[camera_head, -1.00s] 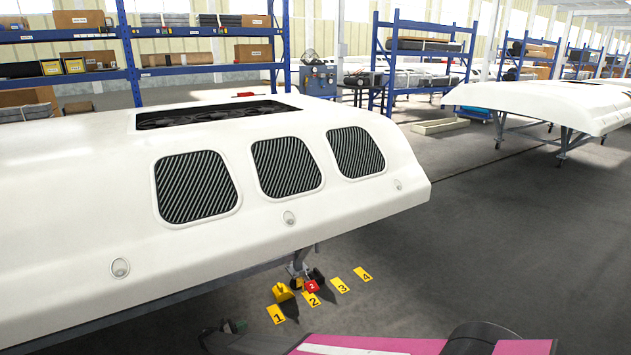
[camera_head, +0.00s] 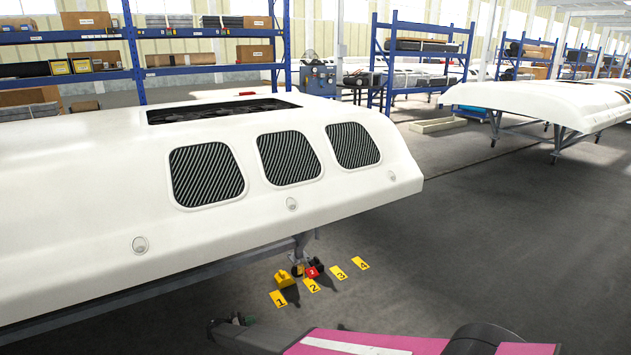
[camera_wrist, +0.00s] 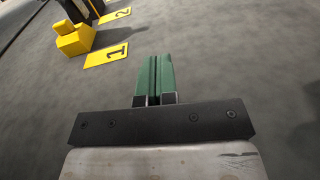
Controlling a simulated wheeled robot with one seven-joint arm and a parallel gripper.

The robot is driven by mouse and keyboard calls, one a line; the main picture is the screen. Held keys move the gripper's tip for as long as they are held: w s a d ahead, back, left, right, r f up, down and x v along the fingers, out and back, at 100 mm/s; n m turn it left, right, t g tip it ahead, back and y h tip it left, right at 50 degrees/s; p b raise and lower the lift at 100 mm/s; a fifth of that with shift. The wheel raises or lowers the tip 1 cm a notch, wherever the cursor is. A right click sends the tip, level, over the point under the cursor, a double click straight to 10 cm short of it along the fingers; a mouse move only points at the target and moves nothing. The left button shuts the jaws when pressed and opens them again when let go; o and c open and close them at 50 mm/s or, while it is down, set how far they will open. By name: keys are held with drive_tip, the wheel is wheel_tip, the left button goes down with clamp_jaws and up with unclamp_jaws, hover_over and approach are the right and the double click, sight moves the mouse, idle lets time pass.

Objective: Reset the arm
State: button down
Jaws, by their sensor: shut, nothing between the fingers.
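My gripper (camera_wrist: 153,80) shows in the wrist view with its two green fingers pressed together and nothing between them. It points over bare grey floor, to the right of the yellow marker plate numbered 1 (camera_wrist: 107,55). In the head view my gripper (camera_head: 240,319) is small and dark at the bottom, low in front of the white shell's underside. My pink arm reaches to it from the lower right.
A large white shell (camera_head: 90,225) with three dark grilles stands on a grey frame at left. Yellow numbered plates (camera_head: 311,286), a yellow block (camera_head: 284,279) and a red block (camera_head: 314,271) lie near its wheel. Blue shelves (camera_head: 135,60) stand behind.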

drive_tip(key=s+d+r+m+g+y, duration=0.25)
drive_tip(key=d+r+m+g, duration=0.2)
drive_tip(key=d+r, duration=0.85)
drive_tip(key=s+d+r+m+g+y, duration=0.3)
drive_tip(key=d+r+m, duration=0.45)
drive_tip(key=d, duration=0.95)
drive_tip(key=s+d+r+m+y, duration=0.5)
drive_tip(key=s+d+r, duration=0.4)
drive_tip(key=r, duration=0.3)
drive_tip(key=s+d+r+m+y, duration=0.4)
drive_tip(key=s+d+r, duration=0.6)
drive_tip(key=r, duration=0.3)
drive_tip(key=shift+s+d+r+m+y, duration=0.2)
drive_tip(key=shift+s+d+m+y, duration=0.15)
drive_tip(key=shift+d+m, duration=0.4)
drive_tip(key=shift+a, duration=0.15)
